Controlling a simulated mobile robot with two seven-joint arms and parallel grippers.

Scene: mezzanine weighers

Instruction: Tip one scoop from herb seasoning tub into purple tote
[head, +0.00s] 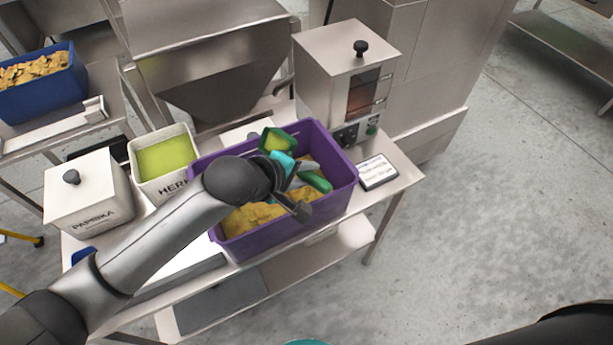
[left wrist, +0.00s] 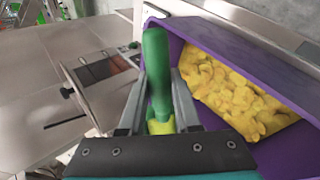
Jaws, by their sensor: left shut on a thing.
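The purple tote (head: 258,240) stands on the steel table with yellow chip-like pieces inside; its wall also shows in the left wrist view (left wrist: 225,45). My left gripper (head: 297,184) is over the tote, shut on the handle of a green scoop (head: 317,181). In the left wrist view the green handle (left wrist: 155,65) stands between the fingers of my left gripper (left wrist: 158,95). The scoop's bowl shows yellow-green inside, near the tote's far rim; its exact tilt is unclear. The herb seasoning tub (head: 178,186), white and open with yellow-green seasoning, stands left of the tote. My right gripper is out of view.
A lidded white paprika tub (head: 92,195) stands left of the herb tub. A steel hopper (head: 210,70) and a boxy machine with a black knob (head: 350,70) stand behind. A small display (head: 377,172) lies right of the tote. A blue tote (head: 40,85) is far left.

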